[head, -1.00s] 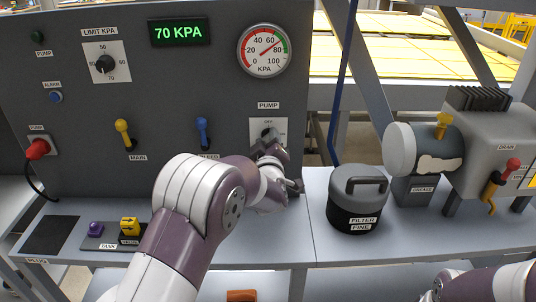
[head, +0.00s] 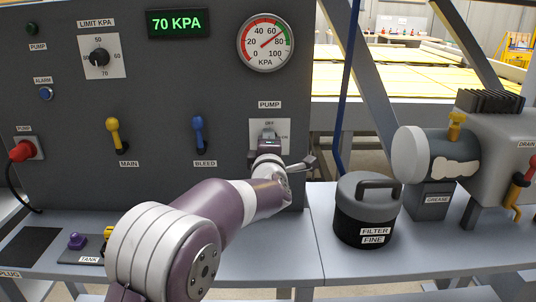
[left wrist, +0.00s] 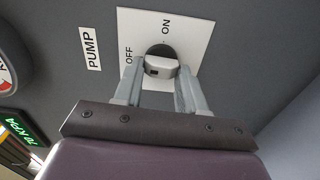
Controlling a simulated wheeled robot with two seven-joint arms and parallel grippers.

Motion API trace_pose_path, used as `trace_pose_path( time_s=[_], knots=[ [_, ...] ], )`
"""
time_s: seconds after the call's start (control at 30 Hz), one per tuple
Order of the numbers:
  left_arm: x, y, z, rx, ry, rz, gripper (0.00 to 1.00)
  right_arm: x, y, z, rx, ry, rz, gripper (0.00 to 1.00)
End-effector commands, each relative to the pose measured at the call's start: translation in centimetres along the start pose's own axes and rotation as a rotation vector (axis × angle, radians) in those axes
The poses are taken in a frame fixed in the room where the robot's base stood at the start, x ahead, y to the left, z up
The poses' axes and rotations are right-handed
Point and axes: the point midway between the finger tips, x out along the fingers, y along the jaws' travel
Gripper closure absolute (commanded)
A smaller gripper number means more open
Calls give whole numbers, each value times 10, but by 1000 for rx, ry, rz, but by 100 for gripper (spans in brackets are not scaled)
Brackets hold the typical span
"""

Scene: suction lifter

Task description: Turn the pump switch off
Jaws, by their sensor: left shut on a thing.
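The pump switch is a knob on a white plate (head: 284,128) marked OFF and ON, under the PUMP label on the dark panel. In the left wrist view the knob's pale grey grip (left wrist: 160,67) sits between the fingers of my left gripper (left wrist: 157,76), which is shut on it. In the head view my left gripper (head: 268,140) reaches the plate from below and hides most of the knob. I cannot tell which mark the knob points to. The PUMP lamp (head: 32,28) is dark green. My right gripper is out of view.
The display (head: 177,23) reads 70 KPA, and the gauge (head: 266,42) sits above the switch. The yellow MAIN lever (head: 113,130) and blue BLEED lever (head: 198,130) are to the left. A filter canister (head: 365,212) stands on the bench at right.

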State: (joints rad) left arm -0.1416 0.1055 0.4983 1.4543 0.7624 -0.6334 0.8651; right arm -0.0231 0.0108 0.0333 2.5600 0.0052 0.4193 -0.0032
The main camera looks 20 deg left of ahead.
Motion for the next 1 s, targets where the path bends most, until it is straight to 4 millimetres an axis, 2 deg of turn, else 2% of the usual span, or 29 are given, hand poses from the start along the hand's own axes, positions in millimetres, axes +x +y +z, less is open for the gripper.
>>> trace_pose_path(
  time_s=[0.2,0.7,0.73,0.77,0.8,1.0],
  knots=[
    [0,-3,0,-52,0,-3,90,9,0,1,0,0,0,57],
    [0,-2,0,-66,0,-4,90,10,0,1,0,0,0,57],
    [0,-2,0,-66,0,-3,50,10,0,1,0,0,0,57],
    [0,-2,0,-66,0,-3,40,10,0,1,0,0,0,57],
    [0,-2,0,-66,0,-3,34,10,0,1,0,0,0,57],
    [0,-1,0,-65,0,-2,34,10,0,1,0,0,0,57]
  ],
)
